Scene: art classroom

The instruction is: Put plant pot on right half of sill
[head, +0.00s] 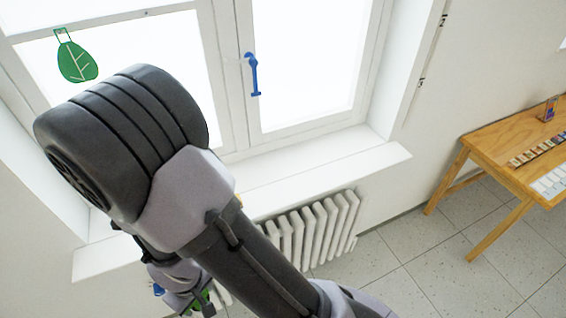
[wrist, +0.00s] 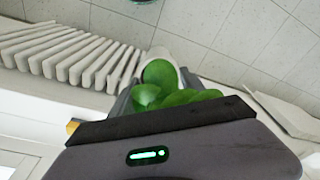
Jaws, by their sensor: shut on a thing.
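My gripper (wrist: 157,92) is shut on the plant pot (wrist: 168,42), a white pot with round green leaves. The leaves fill the space in front of my wrist and hide most of the pot. In the head view my arm covers most of the gripper, and only a little green (head: 204,296) shows at its end, below and in front of the sill's left part. The white sill (head: 335,167) runs under the window. Its right part looks bare; its middle is hidden behind my arm.
A white radiator (head: 318,228) stands under the sill; it also shows in the wrist view (wrist: 62,52). A blue window handle (head: 253,75) and a green leaf picture (head: 76,60) are above. A wooden table (head: 490,137) is at right. The tiled floor between is clear.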

